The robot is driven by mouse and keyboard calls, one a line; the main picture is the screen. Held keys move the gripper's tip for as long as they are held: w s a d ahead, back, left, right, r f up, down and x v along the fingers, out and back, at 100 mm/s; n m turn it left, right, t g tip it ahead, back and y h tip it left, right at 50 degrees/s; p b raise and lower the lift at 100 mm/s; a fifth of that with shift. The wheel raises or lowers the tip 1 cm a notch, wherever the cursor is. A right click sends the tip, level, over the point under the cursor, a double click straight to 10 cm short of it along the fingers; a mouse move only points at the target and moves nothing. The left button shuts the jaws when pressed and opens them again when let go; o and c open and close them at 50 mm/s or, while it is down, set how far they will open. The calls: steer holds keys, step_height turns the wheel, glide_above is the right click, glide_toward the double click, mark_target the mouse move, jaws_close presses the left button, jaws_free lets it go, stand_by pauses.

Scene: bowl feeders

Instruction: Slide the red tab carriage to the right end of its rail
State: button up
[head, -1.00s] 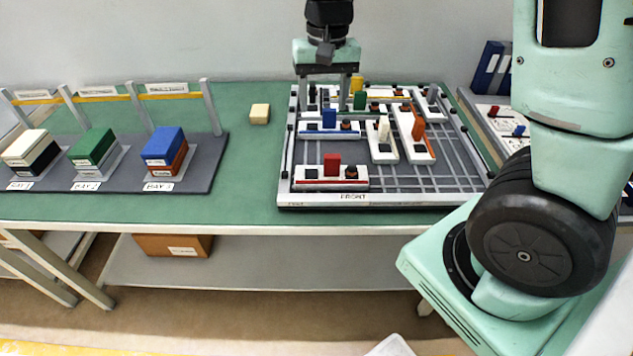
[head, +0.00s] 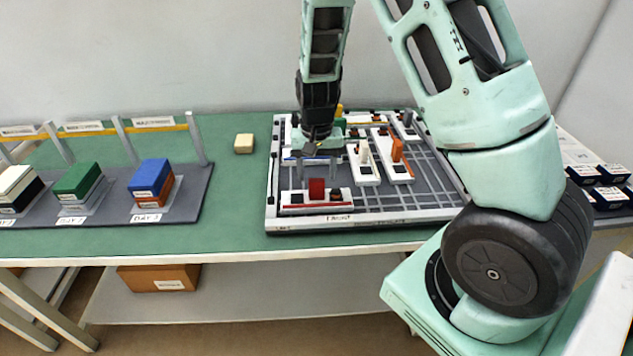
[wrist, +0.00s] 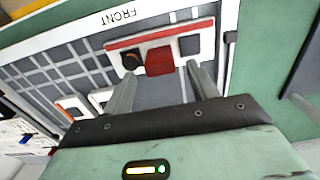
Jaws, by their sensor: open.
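The red tab (head: 316,188) stands upright near the middle of its white rail block (head: 346,204), at the front left of the grey board. A dark square lies on the rail left of the tab, and a dark brown piece right of it. In the wrist view, turned around, the red tab (wrist: 160,63) lies just beyond and between my two fingertips, with the white rail (wrist: 206,32) behind. My gripper (wrist: 163,80) is open and empty, apart from the tab. In the head view my gripper (head: 316,150) hangs behind the tab, its fingers hard to make out.
The board (head: 440,207) carries other white rails with an orange tab (head: 397,150) and a white tab (head: 363,151) to the right; blue and green ones are mostly hidden by my gripper. A cream block (head: 244,144) lies left on the green table.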

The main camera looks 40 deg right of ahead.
mark_target(317, 180)
steer(key=shift+f, duration=2)
